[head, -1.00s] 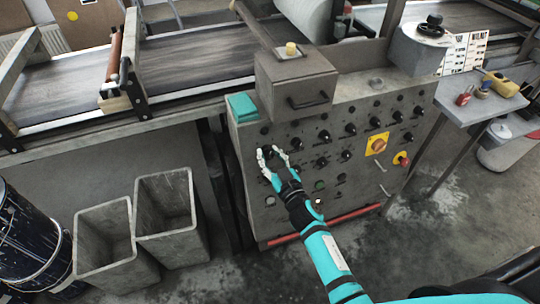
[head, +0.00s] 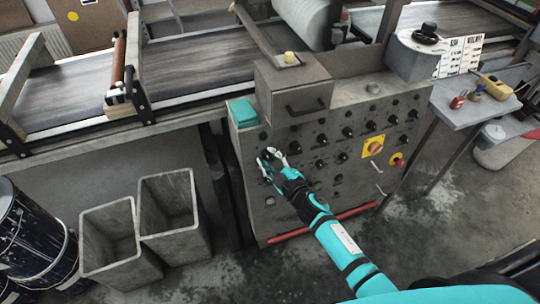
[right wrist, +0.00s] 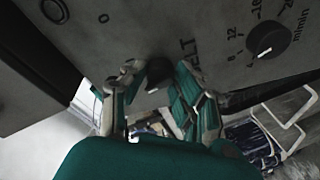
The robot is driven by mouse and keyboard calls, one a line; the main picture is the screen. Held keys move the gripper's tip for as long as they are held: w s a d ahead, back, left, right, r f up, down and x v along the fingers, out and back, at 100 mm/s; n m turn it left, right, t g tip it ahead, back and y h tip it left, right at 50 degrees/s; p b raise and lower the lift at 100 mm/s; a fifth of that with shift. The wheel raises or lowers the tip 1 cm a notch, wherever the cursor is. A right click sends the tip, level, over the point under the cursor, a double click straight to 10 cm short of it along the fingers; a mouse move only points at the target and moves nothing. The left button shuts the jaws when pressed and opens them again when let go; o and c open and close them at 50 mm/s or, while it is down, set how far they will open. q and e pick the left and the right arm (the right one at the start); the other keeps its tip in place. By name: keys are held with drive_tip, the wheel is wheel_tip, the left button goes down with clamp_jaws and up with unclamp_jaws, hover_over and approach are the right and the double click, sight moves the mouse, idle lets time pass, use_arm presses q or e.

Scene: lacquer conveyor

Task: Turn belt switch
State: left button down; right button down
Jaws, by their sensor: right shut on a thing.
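The belt switch (right wrist: 158,70) is a small dark round knob on the grey control panel, beside lettering that ends in "ELT" in the right wrist view. My right gripper (right wrist: 157,80) has its two fingers on either side of the knob and is shut on it. In the head view my right gripper (head: 271,157) is at the left part of the panel (head: 262,206), and its fingers cover the switch. My left gripper is not in view.
Several other black knobs sit on the panel, with a yellow-backed rotary switch (head: 374,146) to the right. A conveyor belt (head: 75,95) runs behind. Two grey bins (head: 110,245) stand at the left. A side table (head: 455,110) with small items stands at the right.

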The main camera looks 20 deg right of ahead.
drive_tip(key=shift+n+g+p, duration=0.3)
drive_tip(key=shift+n+p, duration=0.35)
drive_tip(key=shift+n, duration=0.95)
drive_tip(key=c, duration=1)
unclamp_jaws()
drive_tip(key=v, duration=1.2)
